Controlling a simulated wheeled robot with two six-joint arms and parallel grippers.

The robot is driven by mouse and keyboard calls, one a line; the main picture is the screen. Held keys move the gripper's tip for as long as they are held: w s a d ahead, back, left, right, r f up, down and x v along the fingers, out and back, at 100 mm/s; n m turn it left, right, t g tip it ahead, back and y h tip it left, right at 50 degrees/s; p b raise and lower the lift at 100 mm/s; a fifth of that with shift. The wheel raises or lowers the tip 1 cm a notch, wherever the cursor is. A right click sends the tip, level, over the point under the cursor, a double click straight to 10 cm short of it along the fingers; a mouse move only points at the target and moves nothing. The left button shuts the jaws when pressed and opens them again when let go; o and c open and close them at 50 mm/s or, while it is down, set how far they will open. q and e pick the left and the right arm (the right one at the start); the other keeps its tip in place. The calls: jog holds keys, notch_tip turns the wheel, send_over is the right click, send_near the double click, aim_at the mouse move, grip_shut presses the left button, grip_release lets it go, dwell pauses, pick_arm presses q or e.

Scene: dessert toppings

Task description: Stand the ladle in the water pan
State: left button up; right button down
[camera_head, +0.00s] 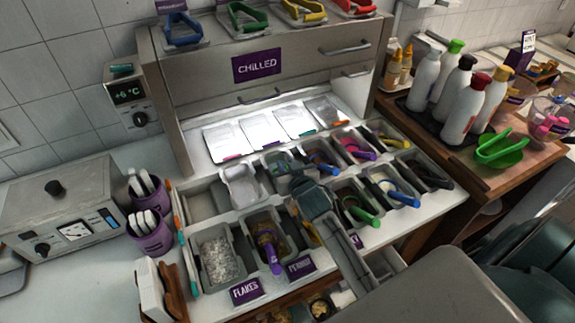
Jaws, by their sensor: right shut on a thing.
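My right gripper (303,186) is over the middle of the topping pans, its arm coming in from the lower right. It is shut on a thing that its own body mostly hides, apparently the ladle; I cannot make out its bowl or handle. A plain grey pan (203,203) at the left end of the back row looks empty of toppings and may be the water pan; I cannot tell whether it holds water. The gripper is to the right of this pan and apart from it. My left gripper is not in view.
Pans with coloured scoops stand around my right gripper, including a flakes pan (221,262) and a purple-handled scoop (271,252). A steel warmer (60,215) and purple cups (150,232) stand left. Bottles (460,100) stand right. The chilled cabinet (270,60) rises behind.

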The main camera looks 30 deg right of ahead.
jog(key=c, duration=0.7)
grip_release()
notch_tip(320, 180, up, 8)
jog(key=p, duration=0.8)
dwell(0.7)
